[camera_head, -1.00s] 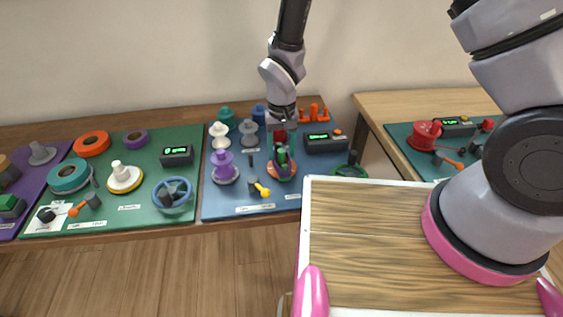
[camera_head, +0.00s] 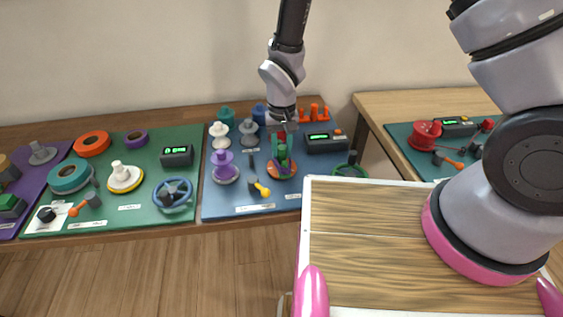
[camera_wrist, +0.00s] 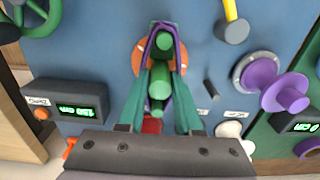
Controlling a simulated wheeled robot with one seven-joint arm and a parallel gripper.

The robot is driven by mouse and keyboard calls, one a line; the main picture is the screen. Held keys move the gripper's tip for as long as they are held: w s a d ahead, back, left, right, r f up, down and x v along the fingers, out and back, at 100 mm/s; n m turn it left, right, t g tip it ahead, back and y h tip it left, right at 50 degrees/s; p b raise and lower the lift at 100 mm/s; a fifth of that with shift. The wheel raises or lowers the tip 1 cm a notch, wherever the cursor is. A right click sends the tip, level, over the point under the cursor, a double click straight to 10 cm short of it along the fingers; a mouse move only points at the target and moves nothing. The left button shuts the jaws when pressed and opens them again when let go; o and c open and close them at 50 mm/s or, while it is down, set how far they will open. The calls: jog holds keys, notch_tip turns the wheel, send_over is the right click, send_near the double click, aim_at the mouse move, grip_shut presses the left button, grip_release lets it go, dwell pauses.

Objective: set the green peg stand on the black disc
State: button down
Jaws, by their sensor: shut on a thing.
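The green peg stand (camera_head: 281,147) is held upright in my gripper (camera_head: 281,136) over the blue mat in the head view. In the wrist view its green pegs (camera_wrist: 160,82) lie between my two long fingers, with a purple strand along them. An orange disc (camera_head: 281,171) lies under the stand; its rim also shows around the stand in the wrist view (camera_wrist: 138,60). I cannot tell whether the stand touches it. My gripper is shut on the stand. I cannot make out a black disc for certain; the stand and fingers hide the middle of the orange one.
A purple spool (camera_head: 225,170) stands left of the stand, and a yellow-ended lever (camera_head: 260,189) in front. A display box (camera_head: 325,143) is to the right, and a green wheel (camera_head: 349,168) near the mat's right edge. White and grey spools (camera_head: 248,132) stand behind left.

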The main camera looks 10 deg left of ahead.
jog(key=shift+r, duration=3)
